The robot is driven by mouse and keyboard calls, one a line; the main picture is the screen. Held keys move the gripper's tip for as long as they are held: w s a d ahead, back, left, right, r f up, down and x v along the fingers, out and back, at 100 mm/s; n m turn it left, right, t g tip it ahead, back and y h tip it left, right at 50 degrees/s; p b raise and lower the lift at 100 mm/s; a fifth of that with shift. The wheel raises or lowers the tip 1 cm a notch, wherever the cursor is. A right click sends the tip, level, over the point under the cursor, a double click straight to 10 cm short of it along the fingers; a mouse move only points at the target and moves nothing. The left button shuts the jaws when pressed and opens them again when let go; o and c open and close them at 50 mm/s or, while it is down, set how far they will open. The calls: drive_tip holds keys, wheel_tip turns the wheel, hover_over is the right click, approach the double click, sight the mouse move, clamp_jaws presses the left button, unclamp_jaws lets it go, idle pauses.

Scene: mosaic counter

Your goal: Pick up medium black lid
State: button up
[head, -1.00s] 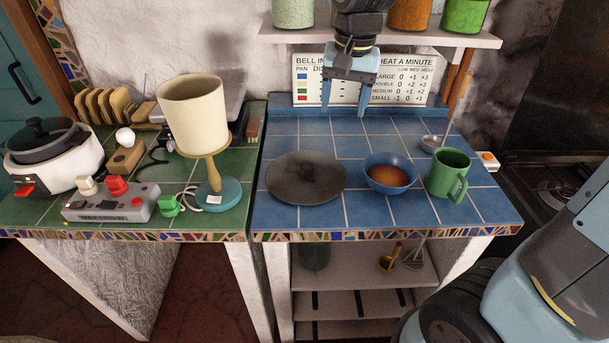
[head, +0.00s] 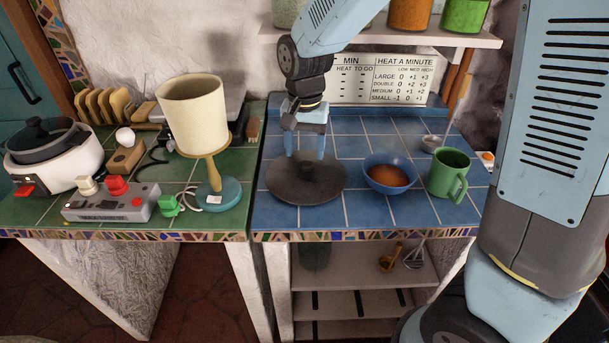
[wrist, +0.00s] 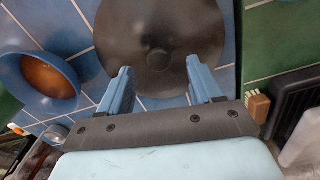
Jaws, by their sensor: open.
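The medium black lid (head: 290,190) is a dark round disc lying flat on the blue tiles, left of the blue bowl. In the wrist view the lid (wrist: 125,35) fills the upper middle, with its round central knob (wrist: 158,60) showing. My gripper (head: 305,156) is open and points down above the far part of the lid. In the wrist view my gripper's two fingers (wrist: 158,80) stand apart, with the knob ahead of the gap between them. Nothing is held. The gap in height between fingertips and lid is hard to tell.
A blue bowl (head: 372,181) with orange-brown contents stands right of the lid, and a green mug (head: 449,172) beyond it. A cream lamp (head: 194,110) stands on the green tiles to the left. A shelf (head: 460,38) with jars hangs above the back. Blue tiles behind the bowl are clear.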

sight(306, 163)
drive_tip(key=shift+w+d+f, duration=0.1)
drive_tip(key=shift+w+f, duration=0.05)
drive_tip(key=shift+f, duration=1.3)
drive_tip(key=shift+w+d+f, duration=0.1)
drive_tip(key=shift+w+f, duration=0.05)
drive_tip(key=shift+f, duration=1.3)
drive_tip(key=shift+c, duration=0.4)
clamp_jaws()
